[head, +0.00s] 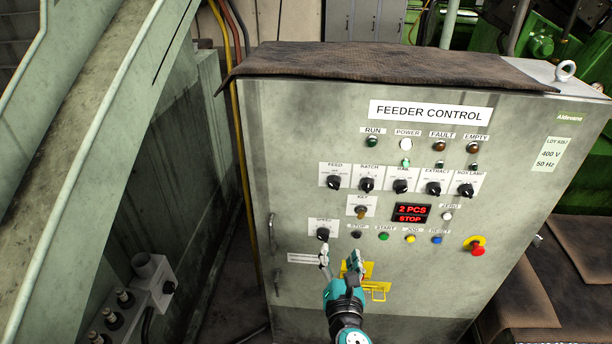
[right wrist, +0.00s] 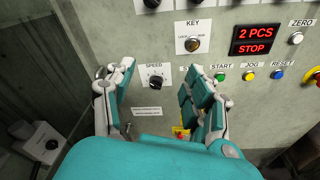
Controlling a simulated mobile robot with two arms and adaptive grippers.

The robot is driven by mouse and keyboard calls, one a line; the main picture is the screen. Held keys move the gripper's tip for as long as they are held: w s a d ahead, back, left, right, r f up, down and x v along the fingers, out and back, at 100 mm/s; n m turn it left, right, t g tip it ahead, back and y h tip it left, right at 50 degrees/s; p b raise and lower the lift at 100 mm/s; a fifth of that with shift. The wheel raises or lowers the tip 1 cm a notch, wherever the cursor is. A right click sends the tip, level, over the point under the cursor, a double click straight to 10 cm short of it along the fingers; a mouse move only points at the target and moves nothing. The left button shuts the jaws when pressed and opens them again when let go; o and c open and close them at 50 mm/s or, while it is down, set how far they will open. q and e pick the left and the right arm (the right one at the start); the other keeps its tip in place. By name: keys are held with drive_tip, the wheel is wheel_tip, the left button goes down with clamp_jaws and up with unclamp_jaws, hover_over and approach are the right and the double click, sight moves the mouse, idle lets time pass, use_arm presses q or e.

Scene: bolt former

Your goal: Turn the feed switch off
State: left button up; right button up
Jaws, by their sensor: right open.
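The feed switch (head: 333,182) is a black rotary knob on a white plate marked FEED, at the left end of the row of knobs on the feeder control cabinet (head: 300,120). Its exact setting is too small to read. My right gripper (head: 340,254) is open and empty in front of the lower panel, below the feed switch and just under the speed knob (head: 322,234). In the right wrist view the open fingers (right wrist: 160,85) stand to either side of the speed knob (right wrist: 156,83), apart from it. The FEED label is outside that view. My left gripper is not in view.
Beside the feed switch sits the batch knob (head: 366,184). The key switch (head: 361,212) and a red display (head: 411,212) reading 2 PCS STOP are below. A red emergency stop (head: 477,247) is at right.

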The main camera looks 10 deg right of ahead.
wheel_tip(320, 180, up, 6)
drive_tip(key=a+n+t, duration=0.1)
drive_tip(key=a, duration=0.1)
drive_tip(key=p, duration=0.2)
approach(334, 187)
drive_tip(key=shift+h, duration=0.3)
drive_tip(key=p+x, duration=0.1)
drive_tip(key=x, duration=0.8)
drive_tip(key=shift+w+a+f+p, duration=0.1)
drive_tip(key=shift+w+p, duration=0.2)
drive_tip(key=shift+p, duration=0.05)
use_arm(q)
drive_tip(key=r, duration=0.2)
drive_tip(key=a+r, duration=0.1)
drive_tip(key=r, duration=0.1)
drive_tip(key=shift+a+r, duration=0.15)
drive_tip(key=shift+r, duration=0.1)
use_arm(e)
drive_tip(key=shift+c, duration=0.4)
